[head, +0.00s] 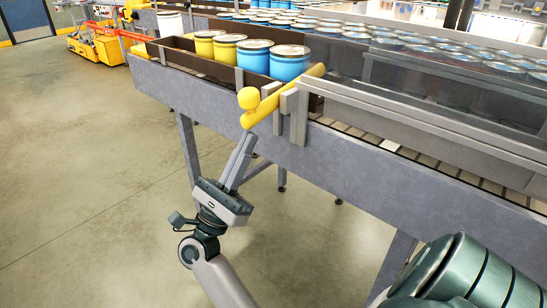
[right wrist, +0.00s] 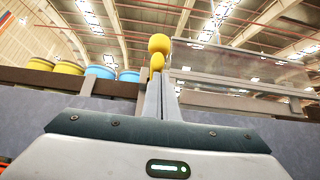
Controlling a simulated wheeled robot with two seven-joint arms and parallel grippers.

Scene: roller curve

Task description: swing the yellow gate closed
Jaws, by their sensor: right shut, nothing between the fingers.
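The yellow gate (head: 290,92) is a bar with a round yellow knob (head: 248,98) at its near end. In the head view it slants from above the conveyor's near side rail back toward the blue cans. My right gripper (head: 245,142) is shut and empty, its fingers pointing up just below the knob end. In the right wrist view the knob (right wrist: 159,43) shows just above the shut fingertips (right wrist: 160,80). I cannot tell whether the fingertips touch the gate. My left gripper is not in view.
Blue cans (head: 290,62) and yellow cans (head: 228,48) stand on the conveyor by the gate. The grey side rail (head: 400,185) runs along the near side, with a clear panel (head: 440,85) behind it. The floor (head: 90,190) at left is clear.

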